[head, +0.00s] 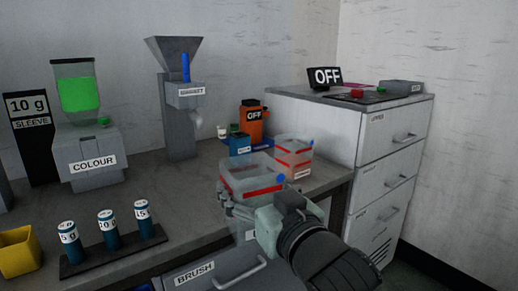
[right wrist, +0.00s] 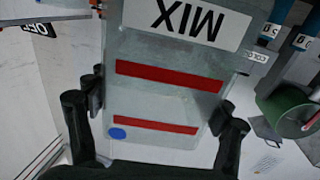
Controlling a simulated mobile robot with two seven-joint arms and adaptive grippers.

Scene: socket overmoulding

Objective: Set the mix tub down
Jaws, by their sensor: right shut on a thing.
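The mix tub is a clear box with red bands and a blue dot. It shows in the head view (head: 250,174) at the bench's front right, and its MIX label fills the upper middle of the right wrist view (right wrist: 165,95). My right gripper (head: 258,197) is shut on the tub, with one finger on each side, also seen in the right wrist view (right wrist: 158,105). The tub's underside is hidden, so I cannot tell whether it touches the bench (head: 185,205). My left gripper is out of view.
A second clear tub with red bands (head: 294,158) stands just behind right. A grey hopper machine (head: 178,110) is further left. A drawer cabinet (head: 385,150) borders the right.

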